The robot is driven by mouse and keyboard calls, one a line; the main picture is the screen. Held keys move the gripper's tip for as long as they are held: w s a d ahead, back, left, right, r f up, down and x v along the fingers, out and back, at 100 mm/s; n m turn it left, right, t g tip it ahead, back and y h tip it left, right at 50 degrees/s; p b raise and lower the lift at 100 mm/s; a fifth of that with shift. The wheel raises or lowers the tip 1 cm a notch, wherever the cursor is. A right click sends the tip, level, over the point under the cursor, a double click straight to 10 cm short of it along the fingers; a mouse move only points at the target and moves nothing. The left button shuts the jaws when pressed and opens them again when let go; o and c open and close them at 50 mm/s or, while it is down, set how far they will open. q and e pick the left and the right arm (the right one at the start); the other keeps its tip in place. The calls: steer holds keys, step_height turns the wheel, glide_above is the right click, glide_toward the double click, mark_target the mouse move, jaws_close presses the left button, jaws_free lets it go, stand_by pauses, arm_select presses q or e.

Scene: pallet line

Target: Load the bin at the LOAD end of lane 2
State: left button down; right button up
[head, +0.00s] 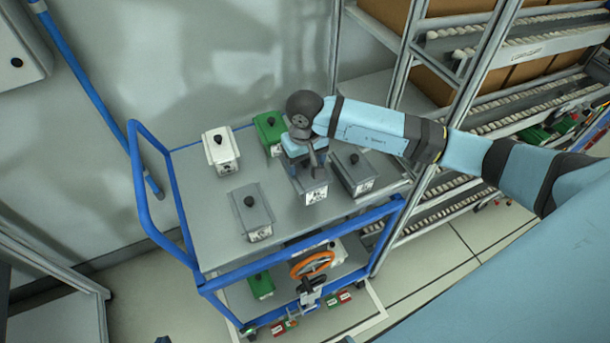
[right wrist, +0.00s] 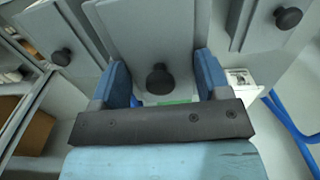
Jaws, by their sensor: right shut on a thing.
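My right gripper (head: 308,165) comes down over a grey bin (head: 312,191) with a white label, on the blue-framed cart. In the right wrist view the gripper's fingers (right wrist: 161,82) stand either side of the bin's black knob (right wrist: 160,78), closed on the bin. I cannot tell whether the bin is lifted. Another grey bin (head: 353,174) stands close to its right, and one more grey bin (head: 252,212) to its left. A white bin (head: 221,152) and a green bin (head: 268,130) are at the back. My left gripper is not in view.
The cart top (head: 185,185) has bare room at its left. A roller rack (head: 480,120) with brown boxes (head: 445,80) stands at the right; I cannot tell which lane is which. An orange wheel (head: 312,264) and a second green bin (head: 261,285) are low at the cart's front.

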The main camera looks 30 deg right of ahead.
step_height(320, 180, down, 3)
step_height(320, 180, down, 4)
steer(key=shift+r+p, duration=0.2)
steer(key=shift+p, duration=0.1)
steer(key=shift+f, duration=0.2)
steer(key=shift+f, duration=0.2)
steer(key=o, duration=1.3)
steer(key=shift+b, duration=0.35)
steer(key=o, duration=0.4)
steer(key=shift+o, duration=0.2)
